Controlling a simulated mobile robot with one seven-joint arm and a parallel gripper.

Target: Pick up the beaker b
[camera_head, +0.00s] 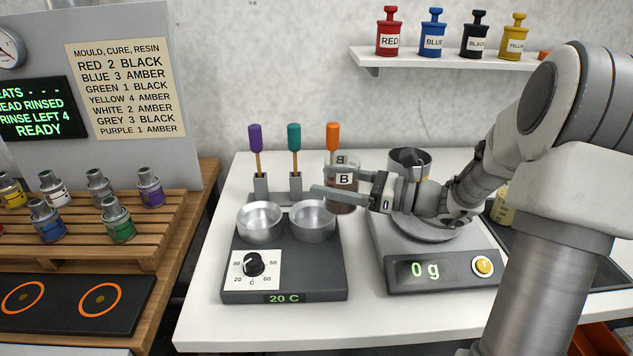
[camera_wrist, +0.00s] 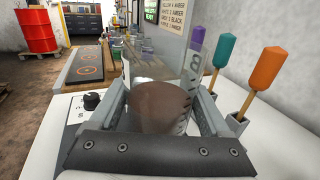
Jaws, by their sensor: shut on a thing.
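Beaker b (camera_head: 344,194) is a clear beaker marked "B" with brown contents. In the head view it stands upright behind the right metal bowl, partly covered by my fingers. My gripper (camera_head: 340,181) reaches it from the right, with a finger on either side of it. In the wrist view the beaker (camera_wrist: 160,104) fills the space between the two fingers of my gripper (camera_wrist: 165,105), which is shut on it. Whether its base touches the table is hidden by the bowl and the gripper.
A hot plate (camera_head: 330,270) with two metal bowls (camera_head: 260,221) is in front of the beaker. Spatulas in holders (camera_head: 295,185) stand to its left. A scale (camera_head: 440,270) reading 0 g, with a dark-rimmed pot (camera_head: 410,158) near it, is to the right. The front-left table (camera_head: 200,315) is clear.

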